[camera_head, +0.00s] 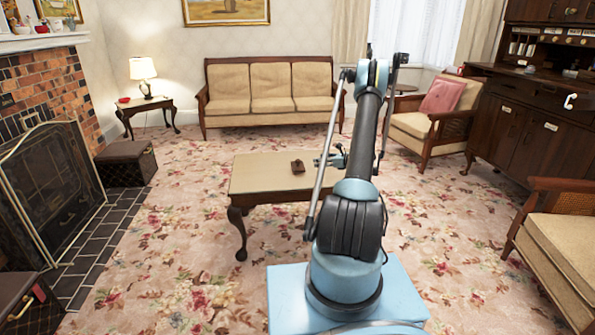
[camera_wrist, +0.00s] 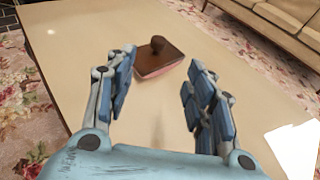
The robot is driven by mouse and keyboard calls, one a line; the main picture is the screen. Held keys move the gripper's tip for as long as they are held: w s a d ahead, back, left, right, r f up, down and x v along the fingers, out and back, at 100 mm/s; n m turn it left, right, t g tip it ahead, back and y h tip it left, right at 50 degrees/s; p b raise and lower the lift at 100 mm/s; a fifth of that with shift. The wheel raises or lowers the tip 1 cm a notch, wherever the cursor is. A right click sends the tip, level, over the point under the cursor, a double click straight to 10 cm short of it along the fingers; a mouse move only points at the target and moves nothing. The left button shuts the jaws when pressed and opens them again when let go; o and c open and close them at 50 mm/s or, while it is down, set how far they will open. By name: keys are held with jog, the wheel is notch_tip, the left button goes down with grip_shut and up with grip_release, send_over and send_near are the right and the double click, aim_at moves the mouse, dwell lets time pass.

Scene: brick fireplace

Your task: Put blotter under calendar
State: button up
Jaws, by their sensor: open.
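The blotter (camera_head: 298,166) is a small dark brown rocker shape with a knob on top and a pinkish underside. It lies on the coffee table (camera_head: 262,178), and in the wrist view the blotter (camera_wrist: 160,60) shows just beyond and between my fingertips. My gripper (camera_head: 328,160) is open and empty above the table, to the right of the blotter in the head view. The wrist view also shows my gripper (camera_wrist: 162,74) with its blue-padded fingers spread apart. No calendar can be made out for certain. A bright white flat shape (camera_wrist: 296,150) lies at the lower right of the wrist view.
The tabletop around the blotter is bare. A sofa (camera_head: 270,90) stands behind the table, and an armchair (camera_head: 425,125) stands to the right. A side table with a lamp (camera_head: 145,80) is at the back left. A fireplace screen (camera_head: 50,190) stands at the left.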

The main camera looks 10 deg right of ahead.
aim_at(298, 160)
jog(key=x, duration=1.6)
jog(key=shift+w+a+f, duration=0.15)
jog(key=shift+a+f, duration=0.1)
jog(key=shift+f, duration=0.05)
grip_shut()
